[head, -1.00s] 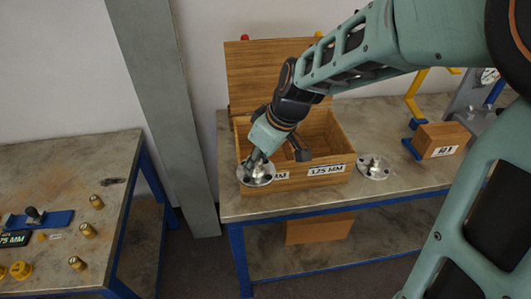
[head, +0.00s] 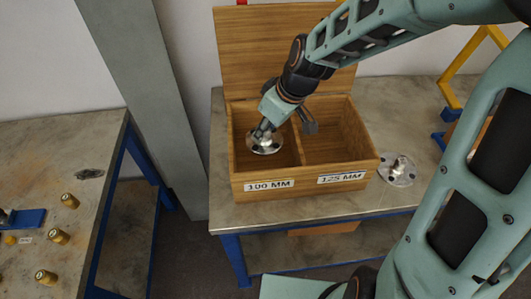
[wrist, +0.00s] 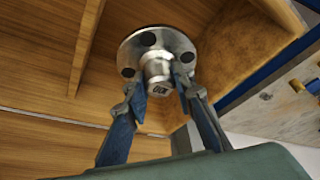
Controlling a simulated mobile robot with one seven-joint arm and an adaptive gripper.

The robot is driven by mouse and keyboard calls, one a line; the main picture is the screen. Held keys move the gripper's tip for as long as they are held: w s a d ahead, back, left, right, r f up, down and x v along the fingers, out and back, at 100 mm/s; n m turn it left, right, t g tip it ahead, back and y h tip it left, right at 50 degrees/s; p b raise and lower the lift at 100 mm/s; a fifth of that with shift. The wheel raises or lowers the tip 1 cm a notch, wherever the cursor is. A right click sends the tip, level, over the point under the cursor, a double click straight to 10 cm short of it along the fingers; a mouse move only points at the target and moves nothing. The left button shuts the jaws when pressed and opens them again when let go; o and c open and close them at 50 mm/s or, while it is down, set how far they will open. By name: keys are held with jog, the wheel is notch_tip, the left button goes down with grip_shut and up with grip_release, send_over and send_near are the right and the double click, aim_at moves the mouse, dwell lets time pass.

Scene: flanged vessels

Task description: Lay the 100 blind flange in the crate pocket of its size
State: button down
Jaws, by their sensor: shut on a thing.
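My gripper (head: 264,130) is shut on the knob of a silver blind flange (head: 264,145), a round disc with dark bolt holes. The wrist view shows both fingers (wrist: 160,92) on the knob, which is marked 100, with the flange (wrist: 133,50) beyond it. The wooden crate (head: 308,187) stands open on the bench with a divider between two pockets. The left pocket is labelled 100 MM (head: 269,185), the right one 125 MM (head: 343,178). The flange appears within the outline of the left pocket; its height above the floor is hard to tell.
Another silver flange (head: 397,172) lies on the bench (head: 225,208) right of the crate. The raised crate lid (head: 270,50) stands behind the pockets. A separate table (head: 70,160) with brass fittings is at left. A yellow frame (head: 465,75) stands at right.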

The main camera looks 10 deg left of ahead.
notch_tip(320, 180, down, 8)
jog(key=shift+f, duration=0.25)
dwell(0.4)
jog(key=shift+f+b, duration=0.2)
jog(key=shift+b, duration=0.2)
jog(key=c, duration=1.6)
grip_release()
jog(key=shift+r, duration=0.15)
jog(key=p+v, duration=0.2)
jog(key=v, duration=1)
jog(key=shift+s, duration=0.15)
